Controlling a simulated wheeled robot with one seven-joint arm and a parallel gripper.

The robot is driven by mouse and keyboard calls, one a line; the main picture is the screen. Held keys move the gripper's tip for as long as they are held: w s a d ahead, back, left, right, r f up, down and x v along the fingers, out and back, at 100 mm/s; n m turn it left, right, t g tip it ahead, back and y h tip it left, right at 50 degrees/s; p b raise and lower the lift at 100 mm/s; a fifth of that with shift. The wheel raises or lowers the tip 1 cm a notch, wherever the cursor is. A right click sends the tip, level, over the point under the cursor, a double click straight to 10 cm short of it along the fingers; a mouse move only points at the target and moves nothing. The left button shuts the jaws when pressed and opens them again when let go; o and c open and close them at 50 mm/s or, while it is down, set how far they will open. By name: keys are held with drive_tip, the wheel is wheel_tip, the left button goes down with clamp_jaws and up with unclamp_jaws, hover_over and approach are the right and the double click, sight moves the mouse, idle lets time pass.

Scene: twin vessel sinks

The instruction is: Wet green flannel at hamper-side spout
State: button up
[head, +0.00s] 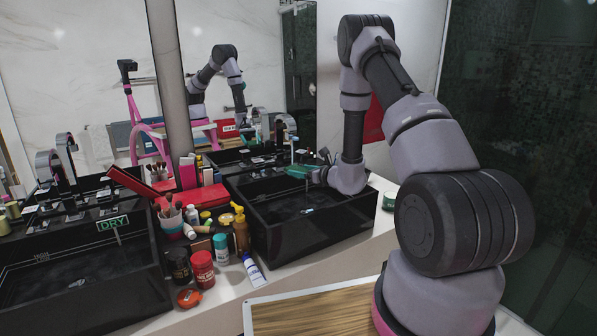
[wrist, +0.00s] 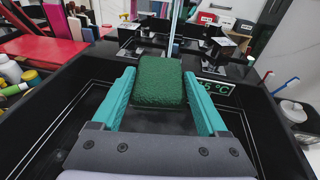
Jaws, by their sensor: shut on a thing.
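The green flannel (wrist: 160,82) is a dark green, folded, textured pad between my teal fingers in the wrist view. My gripper (wrist: 163,100) is shut on it. In the head view my gripper (head: 300,172) is over the back of the right black basin (head: 315,238); I cannot make out the flannel there. A pale, narrow upright strip (wrist: 173,30) rises just behind the flannel in the wrist view; I cannot tell whether it is water or part of a fitting, or whether it touches the cloth. A green temperature readout (wrist: 215,88) beside the flannel is partly covered.
The left basin (head: 110,305) bears a DRY label (head: 113,223). A mirror is at the back.

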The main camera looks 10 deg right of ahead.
drive_tip(key=s+a, duration=0.2)
drive_tip(key=s, duration=0.4)
drive_tip(key=shift+a, duration=0.3)
idle(1.0)
drive_tip(key=shift+r, duration=0.1)
drive_tip(key=s+a+r, duration=0.2)
drive_tip(key=s+r, duration=0.2)
drive_tip(key=shift+s, duration=0.25)
idle(0.3)
drive_tip(key=shift+w+f, duration=0.1)
idle(0.4)
